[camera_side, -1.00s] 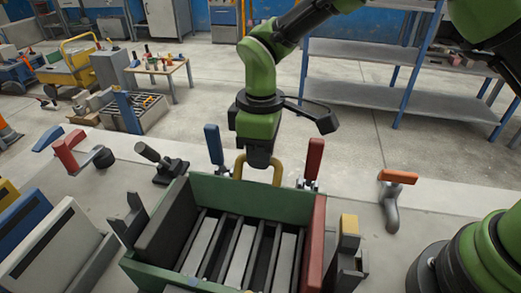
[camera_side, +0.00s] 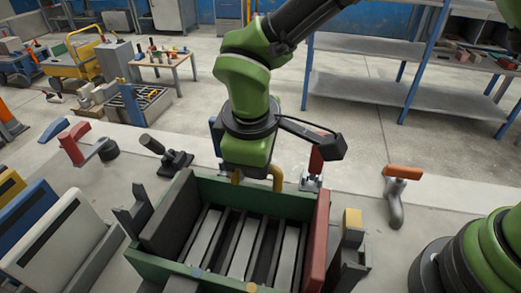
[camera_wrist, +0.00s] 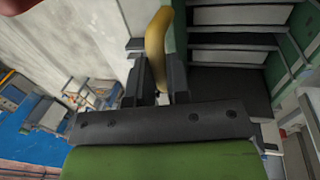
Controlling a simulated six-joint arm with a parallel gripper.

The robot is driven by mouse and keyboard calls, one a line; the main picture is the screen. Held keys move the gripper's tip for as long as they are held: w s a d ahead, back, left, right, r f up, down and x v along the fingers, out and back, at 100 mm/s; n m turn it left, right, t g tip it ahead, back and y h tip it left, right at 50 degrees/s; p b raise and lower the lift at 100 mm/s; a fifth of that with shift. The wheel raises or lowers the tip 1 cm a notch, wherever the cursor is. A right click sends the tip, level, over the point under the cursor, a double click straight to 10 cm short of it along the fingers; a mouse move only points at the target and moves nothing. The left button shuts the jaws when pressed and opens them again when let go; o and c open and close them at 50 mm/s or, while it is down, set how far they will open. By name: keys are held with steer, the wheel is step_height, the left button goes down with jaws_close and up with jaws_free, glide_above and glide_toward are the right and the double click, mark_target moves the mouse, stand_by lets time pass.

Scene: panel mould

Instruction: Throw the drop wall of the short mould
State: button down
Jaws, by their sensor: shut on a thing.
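The mould is an open box with several grey slats inside. Its green far wall (camera_side: 245,198) stands up, and a yellow loop handle (camera_side: 278,177) rises at that wall. My gripper (camera_wrist: 157,88) is shut on the yellow handle, which also shows between the fingers in the wrist view (camera_wrist: 156,45). In the side view my wrist comes down over the handle and hides its middle and my fingertips. A red-handled lever (camera_side: 316,165) stands right of the handle, partly behind my arm. A blue-handled lever (camera_side: 214,133) stands left of it, mostly hidden.
The mould's right side has a red wall (camera_side: 316,240), its left a dark panel (camera_side: 168,218). A black clamp (camera_side: 168,156) lies left of the mould, an orange-topped lever (camera_side: 401,178) right. Panels lean at the left.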

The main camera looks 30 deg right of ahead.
steer(key=shift+s+a+f, duration=0.15)
steer(key=shift+s+a, duration=0.5)
steer(key=shift+s, duration=0.05)
steer(key=c, duration=1.1)
jaws_free()
steer(key=v, duration=1)
steer(key=shift+d, duration=0.1)
